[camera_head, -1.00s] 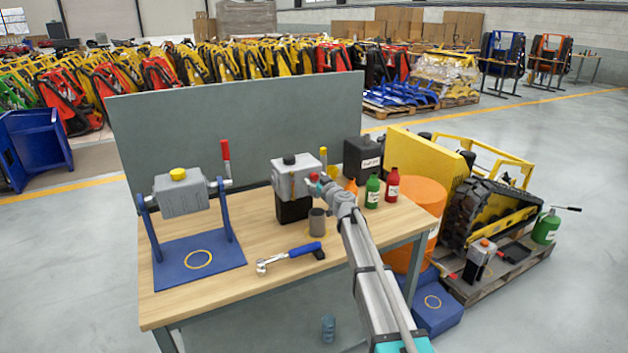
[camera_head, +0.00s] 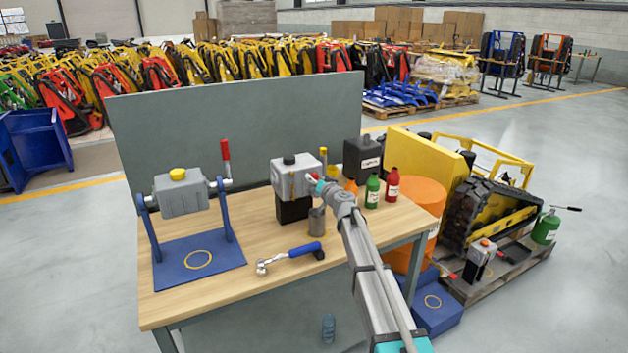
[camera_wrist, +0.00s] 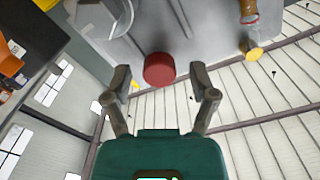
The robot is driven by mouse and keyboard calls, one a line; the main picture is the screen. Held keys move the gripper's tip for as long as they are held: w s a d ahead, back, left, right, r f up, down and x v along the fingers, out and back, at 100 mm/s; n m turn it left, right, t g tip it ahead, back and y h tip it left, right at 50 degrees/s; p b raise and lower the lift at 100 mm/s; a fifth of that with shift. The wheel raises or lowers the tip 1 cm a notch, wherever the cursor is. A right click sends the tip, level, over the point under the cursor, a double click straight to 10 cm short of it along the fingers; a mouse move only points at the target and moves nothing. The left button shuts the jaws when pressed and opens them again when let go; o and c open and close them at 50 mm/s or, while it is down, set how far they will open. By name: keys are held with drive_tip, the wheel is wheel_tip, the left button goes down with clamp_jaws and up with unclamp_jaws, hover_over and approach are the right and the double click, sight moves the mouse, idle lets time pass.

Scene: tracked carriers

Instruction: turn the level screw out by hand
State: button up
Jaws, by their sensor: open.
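The level screw shows as a round red knob (camera_wrist: 159,69) on the grey housing (camera_wrist: 180,30) in the wrist view. My gripper (camera_wrist: 162,85) is open, its two fingers on either side of and just short of the knob. Any contact cannot be told. In the head view the grey gearbox (camera_head: 288,163) stands on a black block (camera_head: 293,208) on the bench, and my gripper (camera_head: 317,183) is at its right face. The knob is mostly hidden there.
A second gearbox (camera_head: 182,195) sits in a blue stand at left. The bench front is clear.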

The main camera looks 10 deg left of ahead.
drive_tip(key=m, duration=0.9)
drive_tip(key=shift+m, duration=0.4)
drive_tip(key=shift+w, duration=0.1)
drive_tip(key=c, duration=0.9)
drive_tip(key=shift+n, duration=0.3)
drive_tip(key=n, duration=0.6)
drive_tip(key=shift+n, duration=1.6)
